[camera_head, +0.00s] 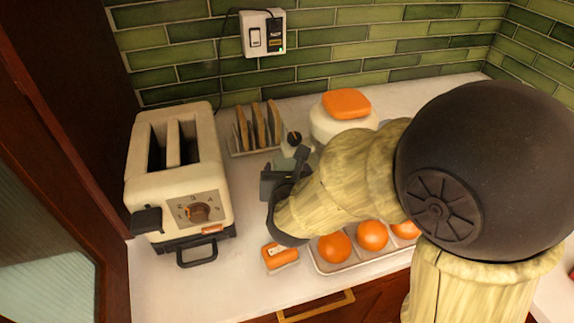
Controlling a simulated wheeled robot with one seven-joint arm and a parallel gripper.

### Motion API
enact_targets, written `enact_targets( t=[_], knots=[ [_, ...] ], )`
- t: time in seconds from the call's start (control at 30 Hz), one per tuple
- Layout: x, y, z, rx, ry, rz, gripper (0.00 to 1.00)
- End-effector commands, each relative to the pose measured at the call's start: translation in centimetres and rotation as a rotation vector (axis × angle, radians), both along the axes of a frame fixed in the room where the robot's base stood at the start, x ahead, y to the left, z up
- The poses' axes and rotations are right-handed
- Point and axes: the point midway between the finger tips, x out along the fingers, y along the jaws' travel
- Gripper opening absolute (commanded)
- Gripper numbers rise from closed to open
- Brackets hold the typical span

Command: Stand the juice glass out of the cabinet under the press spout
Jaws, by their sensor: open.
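My gripper (284,176) is over the counter between the toaster and the tray of oranges, with its dark fingers pointing away from me. It is open, and I see no glass between its fingers. I cannot make out a juice glass anywhere in view. A rounded white appliance with an orange top (346,104) stands at the back, partly behind my arm. It may be the press, but no spout shows. A wooden cabinet with a glass-paned door (38,250) is at the left edge. Its inside cannot be made out.
A cream toaster (180,165) stands left of my gripper. A rack of toast (257,128) stands behind it. A tray of oranges (318,262) and a small orange-and-white item (281,256) are in front. The white counter (190,290) is bare at the front left.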

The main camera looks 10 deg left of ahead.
Motion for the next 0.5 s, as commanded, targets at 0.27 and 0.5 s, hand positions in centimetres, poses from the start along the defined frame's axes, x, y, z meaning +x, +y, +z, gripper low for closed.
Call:
enact_targets(
  t=[0.27, 0.5],
  knots=[
    [-4.6, -1.3, 2.1, 0.002, -0.002, 0.001, 0.67],
    [-7.1, -2.0, 3.0, 0.003, -0.002, 0.0, 0.67]
  ],
)
